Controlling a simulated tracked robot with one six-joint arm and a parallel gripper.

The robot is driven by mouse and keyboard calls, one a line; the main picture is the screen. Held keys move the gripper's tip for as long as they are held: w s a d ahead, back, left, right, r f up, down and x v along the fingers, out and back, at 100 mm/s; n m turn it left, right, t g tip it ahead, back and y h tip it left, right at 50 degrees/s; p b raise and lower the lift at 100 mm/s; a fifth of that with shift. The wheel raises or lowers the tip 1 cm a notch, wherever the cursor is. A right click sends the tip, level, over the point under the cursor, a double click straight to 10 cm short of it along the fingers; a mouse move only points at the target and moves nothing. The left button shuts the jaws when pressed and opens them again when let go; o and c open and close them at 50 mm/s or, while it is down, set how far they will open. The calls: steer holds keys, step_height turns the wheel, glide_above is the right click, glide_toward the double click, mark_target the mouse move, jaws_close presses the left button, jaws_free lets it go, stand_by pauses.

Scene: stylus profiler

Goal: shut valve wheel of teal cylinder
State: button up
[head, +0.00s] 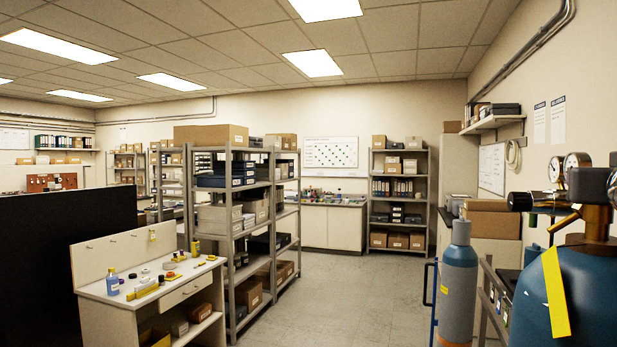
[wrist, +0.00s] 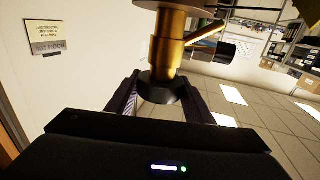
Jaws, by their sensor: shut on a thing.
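The teal cylinder (head: 588,300) stands at the far right of the head view, cut by the frame edge. It has a yellow strip, a brass valve and gauges on top. In the wrist view, which is upside down, the brass valve stem (wrist: 166,50) runs down to the dark valve wheel (wrist: 163,86). My gripper (wrist: 160,100) has one finger on each side of the wheel and is shut on it. The wheel's lower part in this view is partly hidden by my gripper body. I cannot make out my gripper clearly in the head view.
A second blue-grey cylinder (head: 458,285) stands beside a blue-handled frame, left of the teal one. A workbench (head: 170,285) with small items and metal shelves (head: 229,220) stand to the left. The floor (head: 345,300) between is clear.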

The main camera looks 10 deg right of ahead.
stand_by(0.4)
steer(key=o, duration=1)
steer(key=shift+o, duration=0.2)
steer(key=shift+r, duration=0.15)
steer(key=shift+d+r, duration=0.1)
steer(key=shift+r, duration=4.7)
